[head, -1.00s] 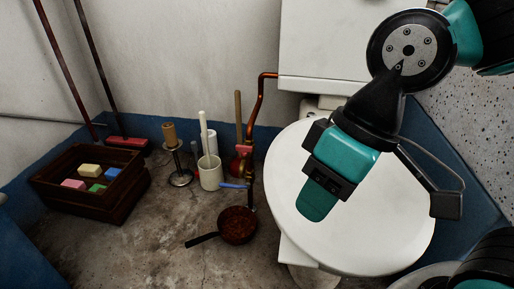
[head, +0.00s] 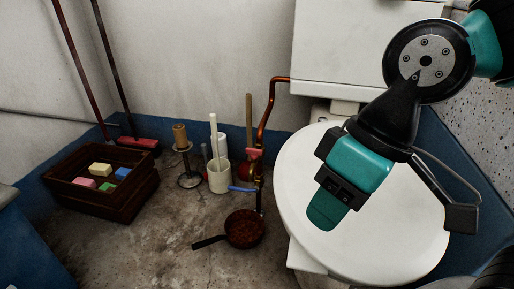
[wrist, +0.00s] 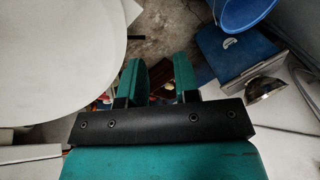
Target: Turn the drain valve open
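The drain valve's blue lever (head: 242,189) sticks out to the left, roughly level, from a copper pipe (head: 264,130) beside the toilet. A rusty pan (head: 244,228) stands on the floor under the pipe's lower end. My gripper (head: 325,216) is over the white toilet lid, to the right of the valve and apart from it. In the wrist view its two fingers (wrist: 159,78) are spread with a gap and hold nothing. The lever cannot be made out in the wrist view; small, dark, reddish things show between the fingers.
The toilet lid (head: 390,235) fills the right side. Left of the pipe stand a white brush holder (head: 219,178), a plunger (head: 249,120) and a roll stand (head: 189,180). A wooden crate (head: 129,205) holds coloured blocks. A blue bucket (wrist: 245,12) shows in the wrist view. Floor around the pan is clear.

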